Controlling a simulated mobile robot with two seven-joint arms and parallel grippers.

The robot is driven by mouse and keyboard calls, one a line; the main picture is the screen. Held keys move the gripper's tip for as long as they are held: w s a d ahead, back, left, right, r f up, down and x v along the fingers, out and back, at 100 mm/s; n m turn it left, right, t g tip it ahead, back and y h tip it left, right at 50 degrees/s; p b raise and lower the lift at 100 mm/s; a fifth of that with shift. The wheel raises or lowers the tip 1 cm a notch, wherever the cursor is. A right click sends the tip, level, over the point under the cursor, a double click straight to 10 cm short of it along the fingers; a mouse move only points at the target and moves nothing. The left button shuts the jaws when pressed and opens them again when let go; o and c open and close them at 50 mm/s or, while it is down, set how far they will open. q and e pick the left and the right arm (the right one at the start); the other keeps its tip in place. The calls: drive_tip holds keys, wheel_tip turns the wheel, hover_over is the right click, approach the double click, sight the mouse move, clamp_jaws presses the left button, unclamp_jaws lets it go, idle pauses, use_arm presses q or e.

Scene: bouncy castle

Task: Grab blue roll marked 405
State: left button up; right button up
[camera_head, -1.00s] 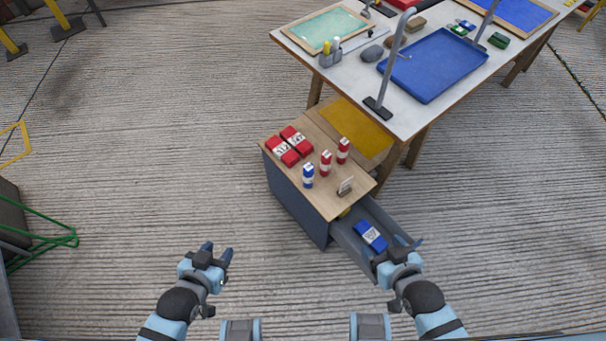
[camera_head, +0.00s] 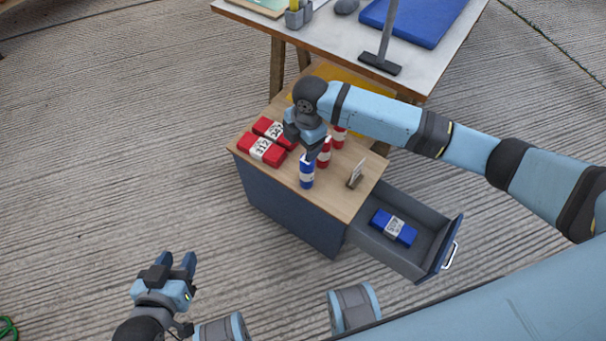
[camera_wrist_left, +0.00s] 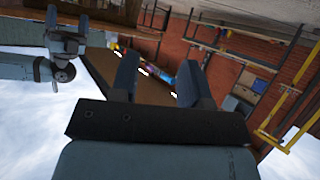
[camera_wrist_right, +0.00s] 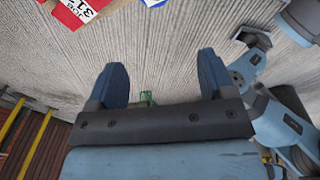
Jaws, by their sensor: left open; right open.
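A blue roll (camera_head: 307,173) with a white label stands upright near the front edge of the small wooden-topped cabinet (camera_head: 335,203). Its label is too small to read. My right gripper (camera_head: 309,152) is over the cabinet, open, just above and behind the roll's top in the head view. In the right wrist view a sliver of the blue roll with its label (camera_wrist_right: 153,2) shows at the top edge, beyond the open, empty fingers (camera_wrist_right: 163,75). My left gripper (camera_head: 176,262) is open and empty, low at the left, far from the cabinet.
Two red rolls (camera_head: 323,153) stand close behind the blue roll, partly hidden by my right arm. Two red packs (camera_head: 262,149) lie to the left. A small card stand (camera_head: 356,173) is at right. The drawer (camera_head: 437,222) is open, holding a blue pack (camera_head: 394,228).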

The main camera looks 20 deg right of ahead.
drive_tip(key=w+d+n+h+b, duration=0.1)
drive_tip(key=w+d, duration=0.2)
drive_tip(key=b, duration=0.3)
hover_over(307, 170)
drive_tip(key=w+d, duration=0.1)
drive_tip(key=w, duration=0.2)
drive_tip(key=shift+g, duration=0.3)
drive_tip(key=f, duration=0.7)
drive_tip(key=shift+s+d+f, duration=0.15)
drive_tip(key=shift+s+f, duration=0.1)
use_arm(q)
drive_tip(key=w+d+r+t+h+b, duration=0.1)
drive_tip(key=w+d+r+t+h, duration=0.1)
drive_tip(key=r, duration=0.4)
drive_tip(key=shift+w+d+t+h+b, duration=0.3)
drive_tip(key=shift+w+d+t+b, duration=0.1)
drive_tip(key=shift+w+d+t, duration=0.5)
use_arm(e)
drive_tip(key=f, duration=0.6)
drive_tip(key=shift+s+a, duration=0.15)
drive_tip(key=shift+a, duration=0.05)
use_arm(q)
drive_tip(key=shift+s, duration=0.1)
use_arm(e)
drive_tip(key=shift+c, duration=0.2)
drive_tip(key=c, duration=1)
